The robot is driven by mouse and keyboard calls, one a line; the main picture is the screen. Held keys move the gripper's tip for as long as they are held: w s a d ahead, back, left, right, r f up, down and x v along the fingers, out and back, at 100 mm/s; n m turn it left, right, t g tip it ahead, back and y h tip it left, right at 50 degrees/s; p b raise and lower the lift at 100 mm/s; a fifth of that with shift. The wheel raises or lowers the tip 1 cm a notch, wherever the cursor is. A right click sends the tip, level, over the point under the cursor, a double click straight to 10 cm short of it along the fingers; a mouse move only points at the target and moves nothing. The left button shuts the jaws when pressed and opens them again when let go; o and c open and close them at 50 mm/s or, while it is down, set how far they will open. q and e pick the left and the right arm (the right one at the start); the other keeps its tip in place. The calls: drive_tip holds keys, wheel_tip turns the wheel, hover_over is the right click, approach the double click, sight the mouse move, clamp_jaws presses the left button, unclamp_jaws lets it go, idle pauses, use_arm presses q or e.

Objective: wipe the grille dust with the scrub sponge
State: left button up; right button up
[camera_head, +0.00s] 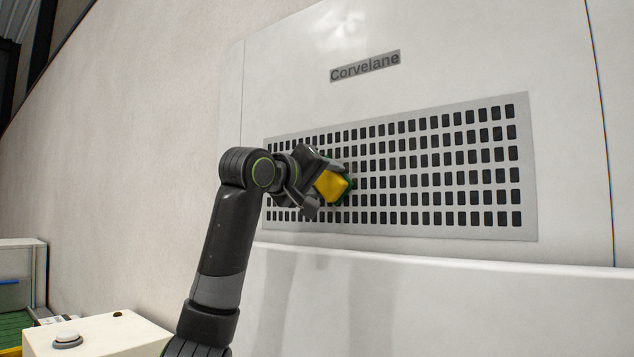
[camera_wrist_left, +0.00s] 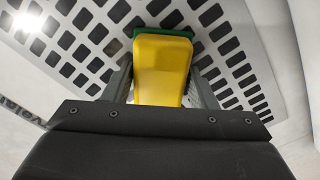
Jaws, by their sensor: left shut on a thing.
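The grille (camera_head: 440,170) is a grey panel with rows of dark slots on the white machine front. My left gripper (camera_head: 325,186) is at the left part of the grille, shut on the scrub sponge (camera_head: 332,186), which is yellow with a green scrub side. In the left wrist view the sponge (camera_wrist_left: 162,68) sits between the two fingers, its green side toward the grille (camera_wrist_left: 85,40). The green side appears to be at or very near the grille face; I cannot tell for sure that it touches. I cannot make out any dust on the grille. My right gripper is not in view.
A white machine (camera_head: 300,60) with a "Corvelane" label (camera_head: 365,66) carries the grille. A white ledge (camera_head: 450,262) juts out below it. At the lower left stand a cream box (camera_head: 110,338) with a round button (camera_head: 67,340) and a green tray (camera_head: 14,325).

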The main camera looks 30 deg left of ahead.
use_arm(q)
drive_tip(key=shift+s+d+b, duration=0.2)
drive_tip(key=shift+d+b, duration=0.05)
drive_tip(key=shift+d, duration=2.5)
drive_tip(key=shift+s+d+b, duration=0.2)
drive_tip(key=shift+d+b, duration=0.1)
drive_tip(key=shift+d, duration=2.4)
drive_tip(key=shift+s+d+b, duration=0.2)
drive_tip(key=shift+d+b, duration=0.05)
drive_tip(key=shift+d, duration=2.5)
drive_tip(key=shift+a, duration=0.1)
drive_tip(key=shift+s+a, duration=0.1)
drive_tip(key=shift+s+f+b, duration=0.1)
drive_tip(key=shift+s+b, duration=0.15)
drive_tip(key=shift+b, duration=0.15)
drive_tip(key=b, duration=0.3)
approach(410, 176)
drive_tip(key=shift+w, duration=0.3)
